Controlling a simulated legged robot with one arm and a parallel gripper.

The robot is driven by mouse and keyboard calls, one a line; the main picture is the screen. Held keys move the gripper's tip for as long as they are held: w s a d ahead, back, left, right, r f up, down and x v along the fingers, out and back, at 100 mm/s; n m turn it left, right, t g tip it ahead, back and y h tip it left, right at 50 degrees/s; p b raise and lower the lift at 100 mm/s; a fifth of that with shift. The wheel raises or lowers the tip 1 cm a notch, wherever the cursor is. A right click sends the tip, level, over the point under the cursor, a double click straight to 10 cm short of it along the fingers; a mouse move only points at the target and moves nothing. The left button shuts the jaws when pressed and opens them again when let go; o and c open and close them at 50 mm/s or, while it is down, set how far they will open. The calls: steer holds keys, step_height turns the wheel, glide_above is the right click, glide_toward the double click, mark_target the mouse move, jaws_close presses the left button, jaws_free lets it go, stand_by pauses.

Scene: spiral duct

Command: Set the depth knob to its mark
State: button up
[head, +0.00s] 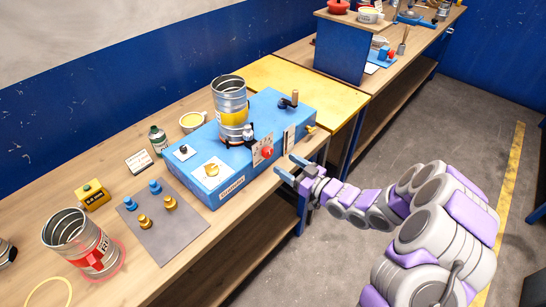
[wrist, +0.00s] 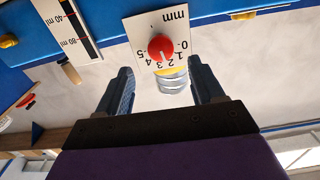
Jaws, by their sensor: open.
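The depth knob is a red round knob (head: 267,152) on a white plate at the front face of the blue machine (head: 225,188). In the wrist view, which is upside down, the red knob (wrist: 160,47) sits on the white plate (wrist: 140,28) with a scale marked mm and numbers from 0 to 5. Its pointer and the mark are too small to read surely. My gripper (head: 291,166) is open and empty, in front of the machine to the right of the knob. In the wrist view the jaws (wrist: 160,88) stand apart, short of the knob and not touching it.
A silver duct with a yellow band (head: 232,115) stands on the machine. A second white scale plate (head: 289,140) and a handle (head: 291,98) are to the right. A grey mat (head: 165,235) with several pegs and a red-banded duct (head: 85,245) lie left. Floor in front is clear.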

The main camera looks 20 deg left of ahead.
mark_target(270, 154)
steer(key=shift+b+x, duration=0.5)
steer(key=shift+x, duration=2.85)
steer(key=shift+c, duration=0.3)
steer(key=c, duration=1)
steer(key=shift+n, duration=0.5)
steer(key=o, duration=1.1)
steer(key=shift+c, duration=0.2)
